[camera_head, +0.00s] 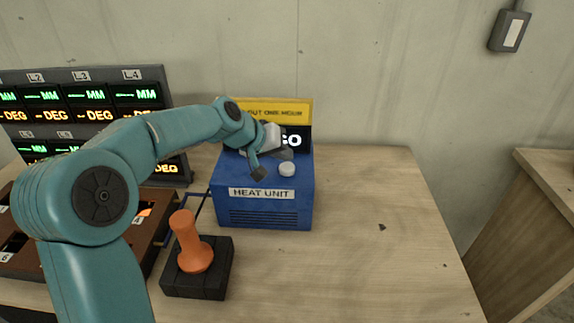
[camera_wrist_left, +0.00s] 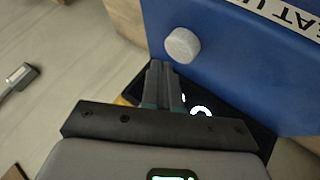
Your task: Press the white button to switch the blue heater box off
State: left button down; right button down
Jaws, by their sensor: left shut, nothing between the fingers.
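The blue heater box (camera_head: 262,196), labelled HEAT UNIT, stands on the wooden table near the wall. The round white button (camera_head: 287,169) sits on its top, near the front right; it also shows in the left wrist view (camera_wrist_left: 182,45). My left gripper (camera_head: 287,153) is shut and empty, over the box top just behind the button. In the left wrist view the closed fingers (camera_wrist_left: 164,72) point at the button's near edge, very close to it; I cannot tell whether they touch. My right gripper is not in view.
A dark display (camera_head: 297,138) with partly hidden white characters and a yellow sign (camera_head: 290,110) stand behind the button. An orange-handled lever (camera_head: 188,240) on a black base stands in front of the box, left of centre. The table right of the box is clear.

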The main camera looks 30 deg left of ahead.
aim_at(283, 167)
pick_arm(q)
jog(key=shift+r+p, duration=1.85)
jog(key=shift+r, duration=0.65)
